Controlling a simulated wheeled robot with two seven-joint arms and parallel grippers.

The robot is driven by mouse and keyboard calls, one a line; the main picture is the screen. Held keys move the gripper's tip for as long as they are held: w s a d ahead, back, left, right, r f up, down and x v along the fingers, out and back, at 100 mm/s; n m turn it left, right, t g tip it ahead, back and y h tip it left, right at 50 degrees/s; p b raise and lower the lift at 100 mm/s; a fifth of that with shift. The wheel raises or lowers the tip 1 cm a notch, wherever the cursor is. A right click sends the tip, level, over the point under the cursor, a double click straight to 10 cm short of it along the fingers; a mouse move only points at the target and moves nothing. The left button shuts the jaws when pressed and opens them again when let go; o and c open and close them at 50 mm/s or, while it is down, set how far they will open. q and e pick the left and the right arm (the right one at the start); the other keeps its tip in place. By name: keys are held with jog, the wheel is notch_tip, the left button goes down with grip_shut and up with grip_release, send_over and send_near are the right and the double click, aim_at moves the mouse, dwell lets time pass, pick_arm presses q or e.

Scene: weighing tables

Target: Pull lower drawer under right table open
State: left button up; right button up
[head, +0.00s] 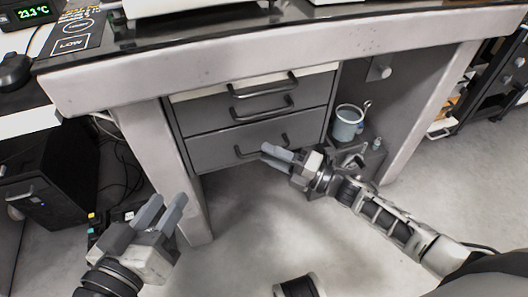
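The lower drawer (222,150) is the bottom grey front of the drawer unit under the table. It looks shut, flush with the unit. Its dark bar handle (246,154) is partly hidden behind my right gripper (267,154). The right gripper's fingers point left and overlap the handle's right half in the head view. I cannot tell whether they touch it or how wide they are apart. My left gripper (165,208) is open and empty, low at the left, in front of the table leg and away from the drawers.
Two more drawer handles (262,109) sit above the lower one. The table's thick front edge (270,62) overhangs the unit. A blue-grey mug (346,125) stands on a low dark unit at the right. The floor (245,215) before the drawers is clear.

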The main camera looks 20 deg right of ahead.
jog(key=shift+x, duration=1.15)
pick_arm(q)
jog(key=shift+r, duration=0.1)
pick_arm(e)
grip_shut()
